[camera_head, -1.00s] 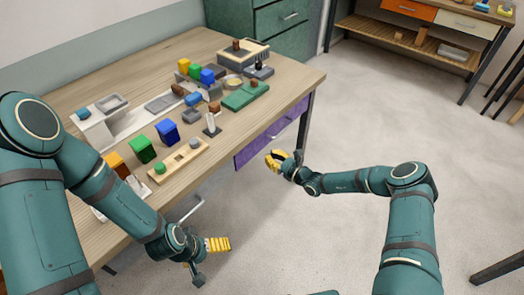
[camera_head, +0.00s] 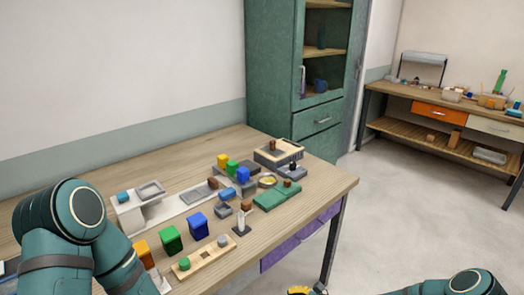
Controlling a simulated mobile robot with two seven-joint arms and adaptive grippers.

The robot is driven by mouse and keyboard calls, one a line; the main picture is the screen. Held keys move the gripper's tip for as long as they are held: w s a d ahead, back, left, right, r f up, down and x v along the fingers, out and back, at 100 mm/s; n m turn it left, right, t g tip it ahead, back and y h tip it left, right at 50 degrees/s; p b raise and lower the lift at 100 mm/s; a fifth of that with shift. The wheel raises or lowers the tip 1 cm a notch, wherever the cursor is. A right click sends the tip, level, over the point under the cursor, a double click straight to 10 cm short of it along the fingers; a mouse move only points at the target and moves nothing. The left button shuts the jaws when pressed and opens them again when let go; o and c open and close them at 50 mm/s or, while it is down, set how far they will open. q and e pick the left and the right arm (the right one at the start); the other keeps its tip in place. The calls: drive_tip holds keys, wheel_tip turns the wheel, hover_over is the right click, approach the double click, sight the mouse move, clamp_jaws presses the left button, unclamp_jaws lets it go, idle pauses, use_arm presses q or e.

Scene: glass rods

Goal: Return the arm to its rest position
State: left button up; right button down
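My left arm (camera_head: 85,240) comes in at the lower left, over the near left part of the wooden table. Its gripper is below the picture and out of view. My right arm (camera_head: 468,283) shows only as a small part at the bottom right. A bit of my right gripper (camera_head: 299,290), with a yellow finger, shows at the bottom edge, just off the table's front right side. Whether it is open or shut is cut off from view.
The wooden table (camera_head: 190,157) holds green (camera_head: 172,240) and blue (camera_head: 198,225) bins, a wooden strip (camera_head: 207,260), a green mat (camera_head: 270,201) and several small blocks. A green cabinet (camera_head: 270,65) stands behind. Open floor (camera_head: 400,200) lies right, before a workbench (camera_head: 440,109).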

drive_tip(key=s+a+f+n+g+h, duration=0.25)
drive_tip(key=s+n+g+h, duration=0.35)
drive_tip(key=s+n, duration=0.6)
drive_tip(key=s+d+r+n+t+h, duration=0.1)
drive_tip(key=s+d+r+n+h, duration=0.1)
drive_tip(key=s+r+n, duration=0.4)
drive_tip(key=s+n+h, duration=0.1)
drive_tip(key=s+n, duration=0.1)
drive_tip(key=shift+s+d+h, duration=0.25)
drive_tip(key=shift+s+h, duration=0.05)
